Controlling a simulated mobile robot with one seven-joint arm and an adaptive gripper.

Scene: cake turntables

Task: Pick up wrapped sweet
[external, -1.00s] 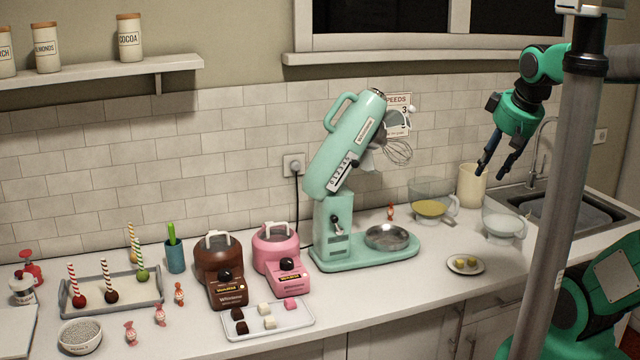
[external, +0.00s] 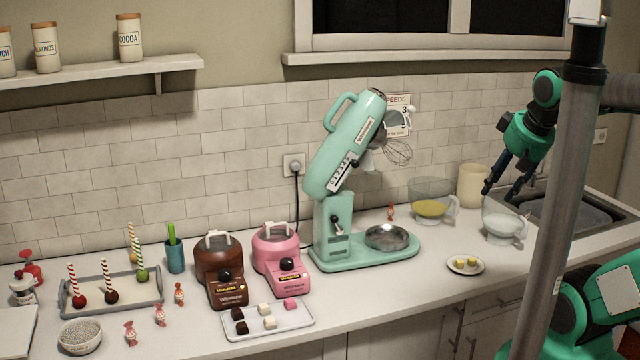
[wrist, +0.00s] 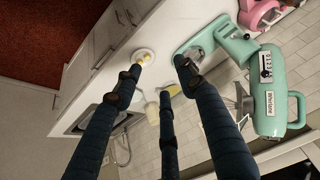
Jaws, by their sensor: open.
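Several small wrapped sweets with red and pale wrappers lie on the counter. One sweet (external: 390,211) is behind the stand mixer's bowl, near the wall. Others are at the front left: one sweet (external: 131,333) near the sprinkle bowl, a second sweet (external: 160,315) and a third sweet (external: 179,293) beside the grey tray. My gripper (external: 501,192) is open and empty, in the air at the right by the glass bowls, apart from every sweet. In the wrist view my gripper (wrist: 162,68) shows its dark fingers spread; I cannot make out a sweet there.
The mint mixer (external: 335,220) stands tall mid-counter. Glass bowls (external: 503,226) and a cream canister (external: 471,186) are near my gripper. A small plate (external: 465,264) holds yellow pieces. Brown and pink melting pots (external: 218,258) and a sweets tray (external: 300,322) stand left of the mixer.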

